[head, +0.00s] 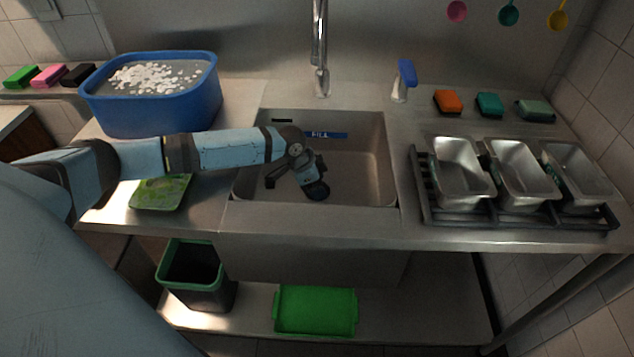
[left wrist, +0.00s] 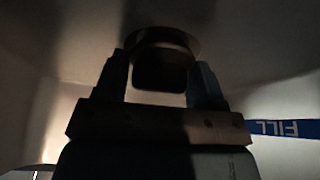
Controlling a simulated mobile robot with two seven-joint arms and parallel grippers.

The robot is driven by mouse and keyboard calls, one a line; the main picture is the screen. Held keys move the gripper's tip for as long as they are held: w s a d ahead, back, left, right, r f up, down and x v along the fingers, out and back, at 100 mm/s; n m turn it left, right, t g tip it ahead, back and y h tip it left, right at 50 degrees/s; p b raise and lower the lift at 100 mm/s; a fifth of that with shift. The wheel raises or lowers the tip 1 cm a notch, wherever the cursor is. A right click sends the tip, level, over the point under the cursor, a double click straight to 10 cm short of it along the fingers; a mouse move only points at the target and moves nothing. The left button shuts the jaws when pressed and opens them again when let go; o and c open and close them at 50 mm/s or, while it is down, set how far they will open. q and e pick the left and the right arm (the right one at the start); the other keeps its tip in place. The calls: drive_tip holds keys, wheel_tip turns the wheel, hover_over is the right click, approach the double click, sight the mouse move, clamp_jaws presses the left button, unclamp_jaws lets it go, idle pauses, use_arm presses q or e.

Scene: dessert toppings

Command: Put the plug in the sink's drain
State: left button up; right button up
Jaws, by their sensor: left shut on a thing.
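The sink (head: 370,165) is a steel basin in the middle of the counter, with a blue "FILL" strip (head: 326,135) on its back wall. My left gripper (head: 315,183) reaches down into the basin from the left and is shut on a dark plug (head: 319,194). In the left wrist view the plug (left wrist: 160,76) sits between the two fingers, in deep shadow. A dull brownish round rim (left wrist: 165,38) shows just beyond it; I cannot tell whether it is the plug's edge or the drain. The drain is not clearly visible in the head view. My right gripper is out of view.
A tap (head: 321,60) stands behind the sink. A blue tub (head: 165,110) of water with white bits and a green sponge-like tray (head: 160,192) are to the left. Several metal pans (head: 460,180) sit on a dark rack at right. A blue-topped bottle (head: 402,80) stands behind.

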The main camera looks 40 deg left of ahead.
use_arm(q)
drive_tip(key=shift+s+f, duration=0.15)
drive_tip(key=shift+f, duration=0.05)
